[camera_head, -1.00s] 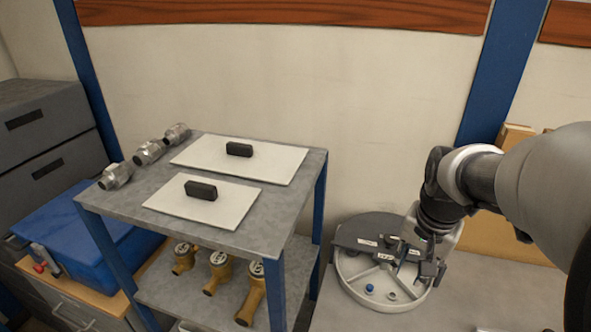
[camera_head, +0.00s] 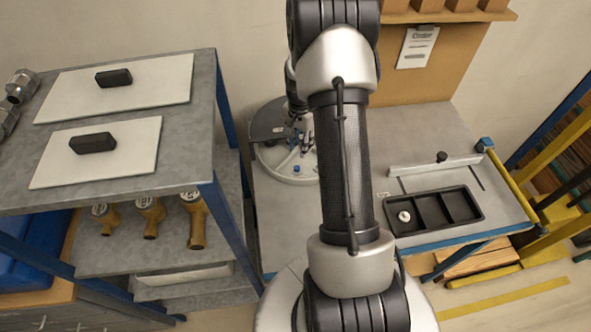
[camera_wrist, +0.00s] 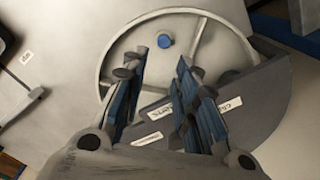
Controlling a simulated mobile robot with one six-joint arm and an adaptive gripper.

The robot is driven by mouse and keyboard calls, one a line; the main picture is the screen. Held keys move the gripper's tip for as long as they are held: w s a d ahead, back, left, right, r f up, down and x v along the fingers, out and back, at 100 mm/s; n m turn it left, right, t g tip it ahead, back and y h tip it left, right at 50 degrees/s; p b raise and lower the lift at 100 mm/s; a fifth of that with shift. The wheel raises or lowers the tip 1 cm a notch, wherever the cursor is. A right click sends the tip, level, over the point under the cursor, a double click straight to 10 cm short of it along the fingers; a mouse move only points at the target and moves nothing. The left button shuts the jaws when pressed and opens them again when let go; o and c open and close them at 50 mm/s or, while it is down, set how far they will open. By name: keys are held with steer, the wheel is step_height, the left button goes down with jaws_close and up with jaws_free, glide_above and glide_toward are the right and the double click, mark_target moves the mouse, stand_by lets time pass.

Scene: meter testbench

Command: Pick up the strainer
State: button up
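A small blue round piece (camera_head: 297,168), which may be the strainer, lies in an open compartment of the round grey divided tray (camera_head: 275,172). I cannot tell for certain that it is the strainer. In the wrist view the blue piece (camera_wrist: 165,41) is near the top middle, beyond my fingertips. My gripper (camera_wrist: 157,75) is open and empty, with its blue-padded fingers apart over the tray (camera_wrist: 112,52). A dark cover with white labels (camera_wrist: 245,105) closes part of the tray. In the head view my arm hides the tray's right side.
A grey shelf (camera_head: 185,85) on the left carries two white boards with black handles, with several brass meters (camera_head: 150,215) below. A black compartment tray (camera_head: 433,211) holds a small white round part (camera_head: 404,216).

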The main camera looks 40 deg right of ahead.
glide_above(297, 167)
steer(key=f, duration=0.5)
steer(key=shift+s+d+b, duration=0.15)
steer(key=shift+d+b, duration=0.15)
steer(key=shift+d, duration=0.05)
steer(key=f, duration=0.4)
steer(key=shift+a+f+b, duration=0.25)
steer(key=shift+a+b, duration=0.15)
steer(key=shift+f, duration=0.4)
steer(key=shift+c, duration=0.3)
steer(key=c, duration=0.5)
